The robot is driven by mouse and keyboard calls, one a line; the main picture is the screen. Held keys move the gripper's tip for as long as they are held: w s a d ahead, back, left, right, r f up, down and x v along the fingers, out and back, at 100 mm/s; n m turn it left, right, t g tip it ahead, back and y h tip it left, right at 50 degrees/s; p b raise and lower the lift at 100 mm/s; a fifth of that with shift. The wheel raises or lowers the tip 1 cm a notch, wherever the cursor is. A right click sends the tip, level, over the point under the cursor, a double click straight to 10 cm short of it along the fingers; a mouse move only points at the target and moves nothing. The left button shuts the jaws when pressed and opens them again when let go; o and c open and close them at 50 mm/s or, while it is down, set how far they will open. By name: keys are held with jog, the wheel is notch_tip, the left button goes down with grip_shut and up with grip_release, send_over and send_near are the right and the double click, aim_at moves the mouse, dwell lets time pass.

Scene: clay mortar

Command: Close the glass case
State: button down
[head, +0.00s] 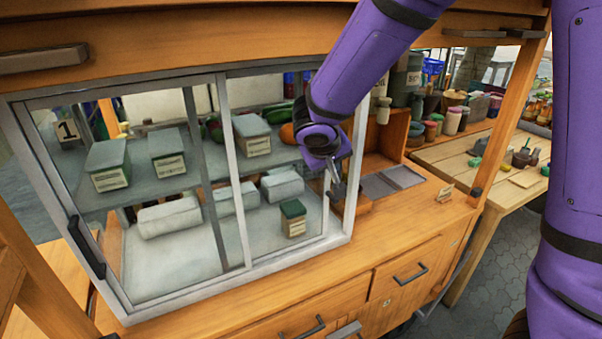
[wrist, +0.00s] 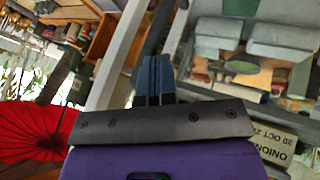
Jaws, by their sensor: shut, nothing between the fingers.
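The glass case (head: 238,177) is a white-framed cabinet with glass panes, standing on the wooden cart's counter. A dark handle (head: 87,247) is on its left frame. Two upright bars stand close together near its middle, and I cannot tell whether an opening is left at the right. Inside are green-lidded containers (head: 110,166) and white wrapped blocks (head: 168,217). My gripper (head: 338,187) is shut and empty at the case's right edge. In the wrist view its fingers (wrist: 154,75) are together beside a pale frame bar (wrist: 118,52); I cannot tell if they touch it.
The orange wooden counter (head: 412,215) has some bare room right of the case, with grey trays (head: 392,180) and a small card (head: 445,193). Drawers (head: 405,272) are below. A side table (head: 480,158) with jars stands at right. A red umbrella-like shape (wrist: 35,130) shows in the wrist view.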

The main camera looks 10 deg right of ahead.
jog(key=w+d, duration=0.1)
jog(key=d, duration=0.5)
jog(key=shift+w, duration=0.35)
jog(key=shift+d, duration=0.15)
